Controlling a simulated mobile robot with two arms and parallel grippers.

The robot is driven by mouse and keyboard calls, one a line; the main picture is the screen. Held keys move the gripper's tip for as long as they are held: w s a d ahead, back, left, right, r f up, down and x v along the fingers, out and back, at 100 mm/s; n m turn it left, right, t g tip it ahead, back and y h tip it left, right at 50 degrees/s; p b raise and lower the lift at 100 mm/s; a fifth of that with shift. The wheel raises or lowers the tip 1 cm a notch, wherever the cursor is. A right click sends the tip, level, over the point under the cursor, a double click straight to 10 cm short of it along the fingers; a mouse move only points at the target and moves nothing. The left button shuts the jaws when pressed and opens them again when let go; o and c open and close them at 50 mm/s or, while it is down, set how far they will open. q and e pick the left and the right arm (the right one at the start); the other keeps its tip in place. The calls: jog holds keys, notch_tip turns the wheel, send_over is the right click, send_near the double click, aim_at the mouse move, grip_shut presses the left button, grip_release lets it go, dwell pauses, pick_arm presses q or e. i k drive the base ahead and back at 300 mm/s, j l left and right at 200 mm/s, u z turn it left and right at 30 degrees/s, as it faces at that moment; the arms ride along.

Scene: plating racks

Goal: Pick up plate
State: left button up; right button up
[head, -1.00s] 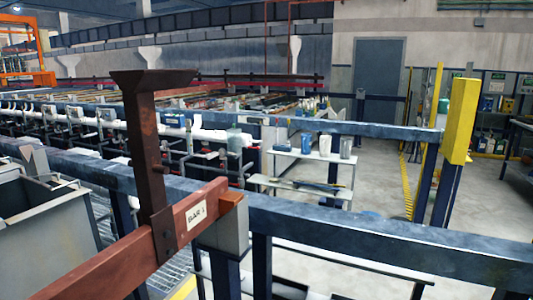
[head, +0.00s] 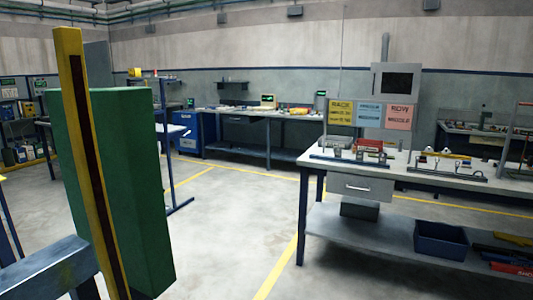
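I cannot make out a plate in the head view. Neither of my grippers is in view. A workbench (head: 437,190) stands at the right, with several small fixtures on its top. One dark rail fixture (head: 350,161) lies near the bench's left end, and another rail fixture (head: 447,174) lies to its right. Small parts stand on both, too small to identify.
A green post (head: 125,190) with a yellow strip (head: 85,150) stands close at the left, beside a blue rail (head: 45,278). A blue bin (head: 441,239) sits on the lower shelf. A far bench (head: 262,113) lines the wall. Open floor (head: 225,220) lies between.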

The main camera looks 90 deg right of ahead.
aim_at(359, 157)
jog(key=z, duration=8.95)
jog(key=k+j+u, duration=0.1)
jog(key=u, duration=2.25)
jog(key=j+u, duration=0.45)
jog(key=i+j+u, duration=0.15)
jog(key=j+u, duration=0.3)
jog(key=i+j+u, duration=0.15)
jog(key=j+u, duration=0.25)
jog(key=i+j+u, duration=0.2)
jog(key=u, duration=0.25)
jog(key=i+j+u, duration=0.3)
jog(key=u, duration=0.15)
